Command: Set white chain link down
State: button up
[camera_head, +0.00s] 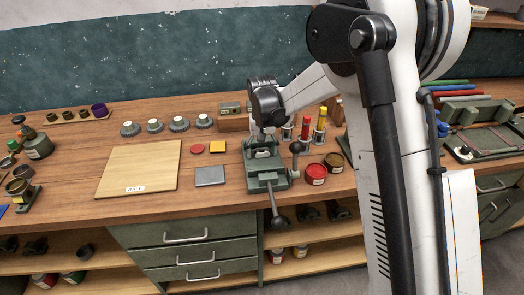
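My gripper (264,118) hangs at the end of my white arm, over or in front of the green bench vise (266,180). Its fingers are small and dark and blend with the vise, so whether they are open or shut does not show. I cannot make out a white chain link; it may be hidden by my gripper or arm.
Between board and vise lie a red disc (197,148), a yellow square (217,146) and a grey plate (210,176). Several gears (155,126) stand behind. Bare wooden bench (75,152) shows left of the board.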

aim_at(262, 150)
jog(key=shift+r, duration=0.15)
notch_tip(262, 150, up, 12)
jog(key=s+d+r+t, duration=0.2)
jog(key=s+d+r, duration=0.5)
jog(key=s+d+t, duration=0.1)
jog(key=s+d, duration=0.3)
jog(key=s, duration=0.4)
jog(key=s+d+m+t, duration=0.1)
jog(key=s+d, duration=0.3)
jog(key=s, duration=0.5)
jog(key=s+d+t, duration=0.3)
jog(key=s+d, duration=0.1)
jog(key=s, duration=0.4)
jog(key=shift+s+d+r+m, duration=0.2)
jog(key=shift+s+d+m, duration=0.1)
jog(key=shift+s+d, duration=0.1)
